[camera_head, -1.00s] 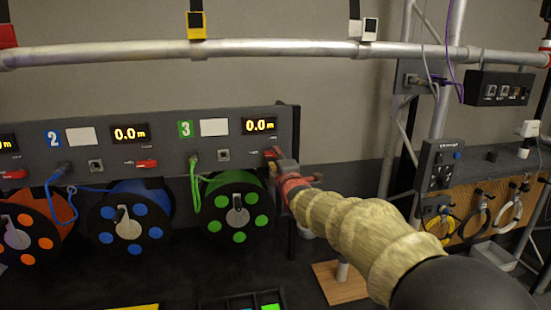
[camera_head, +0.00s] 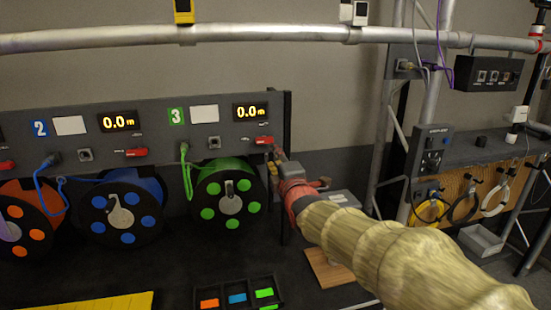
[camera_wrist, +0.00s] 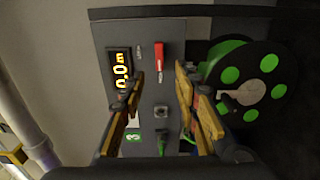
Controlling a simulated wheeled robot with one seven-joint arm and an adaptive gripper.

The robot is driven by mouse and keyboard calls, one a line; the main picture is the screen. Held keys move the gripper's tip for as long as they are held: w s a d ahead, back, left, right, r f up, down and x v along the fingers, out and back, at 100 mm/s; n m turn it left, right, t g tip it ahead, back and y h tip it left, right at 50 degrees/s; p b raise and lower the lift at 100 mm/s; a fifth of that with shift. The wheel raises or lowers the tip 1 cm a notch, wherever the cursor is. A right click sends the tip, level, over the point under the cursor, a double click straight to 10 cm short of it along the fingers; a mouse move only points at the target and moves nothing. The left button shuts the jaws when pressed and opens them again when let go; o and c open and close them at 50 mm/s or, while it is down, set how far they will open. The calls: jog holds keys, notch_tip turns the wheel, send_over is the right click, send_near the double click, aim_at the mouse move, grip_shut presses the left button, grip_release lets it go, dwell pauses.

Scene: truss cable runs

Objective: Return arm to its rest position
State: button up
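My gripper (camera_wrist: 158,105) is open in the wrist view, with two yellow-edged fingers apart and nothing between them. Behind the gap is the grey panel of channel 3 (camera_wrist: 150,60), with its 0.0 m display, red lever and green cable plug. In the head view my arm reaches in from the lower right, and my gripper (camera_head: 274,160) is at the right end of the panel (camera_head: 150,110), above and right of the green reel (camera_head: 228,192). The fingertips are small there and partly hidden by the wrist.
A blue reel (camera_head: 125,205) and an orange reel (camera_head: 28,222) stand left of the green one. A tray of coloured tags (camera_head: 237,293) lies in front. A truss tube (camera_head: 270,35) spans the top. A control box (camera_head: 430,155) and hanging cable loops (camera_head: 480,195) are at right.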

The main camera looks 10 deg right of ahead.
jog(key=s+f+m+g, duration=0.4)
jog(key=s+f+m, duration=0.1)
jog(key=f, duration=0.3)
jog(key=s+f+m+g, duration=0.3)
jog(key=s+f+m, duration=0.15)
jog(key=f, duration=0.45)
jog(key=s+f+m+g, duration=0.2)
jog(key=s+m+g, duration=0.3)
jog(key=s, duration=2.6)
jog(key=shift+s+f+m, duration=0.2)
jog(key=shift+s+m, duration=0.15)
jog(key=shift+m, duration=1.5)
